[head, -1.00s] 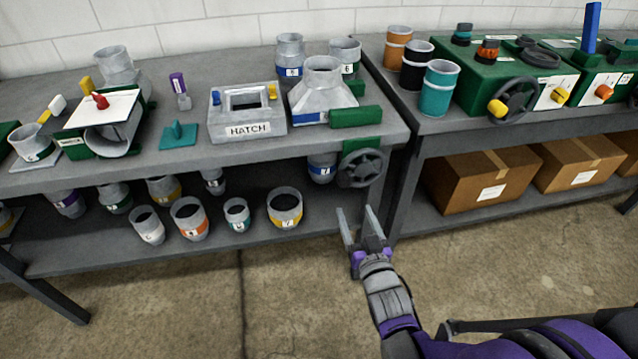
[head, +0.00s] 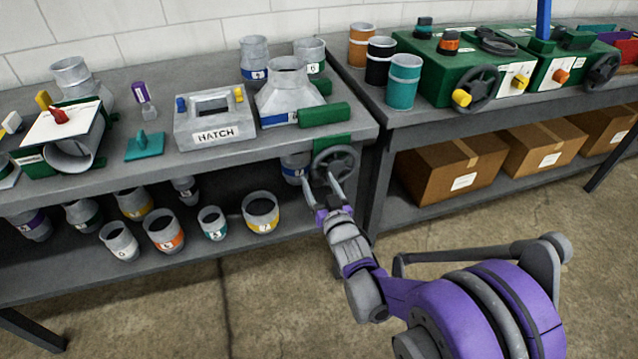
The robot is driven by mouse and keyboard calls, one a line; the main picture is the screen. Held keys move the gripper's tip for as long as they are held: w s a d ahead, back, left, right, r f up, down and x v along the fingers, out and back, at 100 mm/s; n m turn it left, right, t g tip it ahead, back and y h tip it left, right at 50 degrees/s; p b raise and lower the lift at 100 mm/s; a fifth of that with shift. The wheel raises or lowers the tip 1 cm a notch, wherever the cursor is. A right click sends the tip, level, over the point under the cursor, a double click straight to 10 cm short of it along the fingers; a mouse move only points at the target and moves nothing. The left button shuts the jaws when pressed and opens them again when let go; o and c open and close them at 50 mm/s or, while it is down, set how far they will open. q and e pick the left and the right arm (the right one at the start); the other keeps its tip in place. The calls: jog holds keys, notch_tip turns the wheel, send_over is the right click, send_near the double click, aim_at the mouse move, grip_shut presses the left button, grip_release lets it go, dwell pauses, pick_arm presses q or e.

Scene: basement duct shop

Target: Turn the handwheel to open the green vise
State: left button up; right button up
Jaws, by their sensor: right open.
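I cannot tell whether the fingers touch the rim. A grey duct fitting (head: 288,92) with a blue band stands at the vise. My left gripper is not in view.
A grey box marked HATCH (head: 215,122) stands left of the fitting. A lower shelf holds several numbered collars, such as a yellow-banded one (head: 261,212). The right bench carries green machines with another handwheel (head: 474,88). Open floor lies in front.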

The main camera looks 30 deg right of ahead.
grip_shut()
dwell(1.3)
